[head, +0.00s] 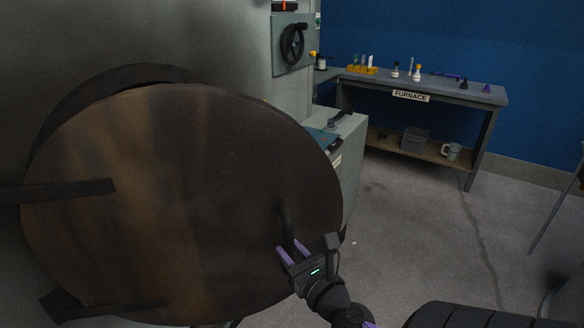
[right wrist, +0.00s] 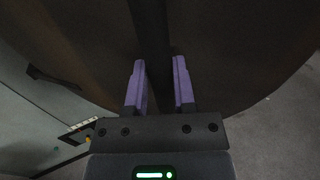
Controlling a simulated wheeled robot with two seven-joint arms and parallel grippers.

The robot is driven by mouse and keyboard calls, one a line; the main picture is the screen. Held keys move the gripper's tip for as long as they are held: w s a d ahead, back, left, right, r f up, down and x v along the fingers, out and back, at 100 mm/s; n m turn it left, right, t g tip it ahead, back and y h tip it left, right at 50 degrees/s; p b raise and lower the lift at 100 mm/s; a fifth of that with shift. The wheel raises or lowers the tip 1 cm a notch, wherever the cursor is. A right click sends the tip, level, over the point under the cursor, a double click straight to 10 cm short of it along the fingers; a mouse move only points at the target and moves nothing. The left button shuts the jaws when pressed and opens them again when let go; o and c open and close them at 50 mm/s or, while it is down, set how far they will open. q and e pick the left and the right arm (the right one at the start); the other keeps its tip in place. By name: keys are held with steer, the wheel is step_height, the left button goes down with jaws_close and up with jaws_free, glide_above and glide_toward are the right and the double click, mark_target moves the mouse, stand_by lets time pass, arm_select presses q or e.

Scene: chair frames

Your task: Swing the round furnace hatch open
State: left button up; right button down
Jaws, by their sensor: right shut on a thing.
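The round furnace hatch (head: 180,200) is a large brown, rust-streaked disc filling the left of the head view. It stands partly ajar, with the dark opening rim (head: 120,78) showing behind its upper left edge. Dark hinge straps (head: 60,191) cross its left side. A dark bar handle (head: 287,222) is on its right part. My right gripper (head: 292,250) has its purple fingers on either side of the handle's lower end. In the right wrist view the handle (right wrist: 150,40) runs between the fingers (right wrist: 160,85), shut on it. My left gripper is not in view.
A grey cabinet (head: 345,160) stands just right of the hatch. A handwheel (head: 292,43) is on the wall panel above. A workbench (head: 440,88) labelled FURNACE, with bottles, stands along the blue wall. The floor (head: 420,230) at right is mostly clear.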

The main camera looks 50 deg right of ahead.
steer(key=s+a+b, duration=0.3)
steer(key=s+a, duration=0.3)
steer(key=a, duration=0.2)
steer(key=shift+s+a+b, duration=0.2)
steer(key=shift+s+b, duration=0.15)
steer(key=shift+r, duration=0.1)
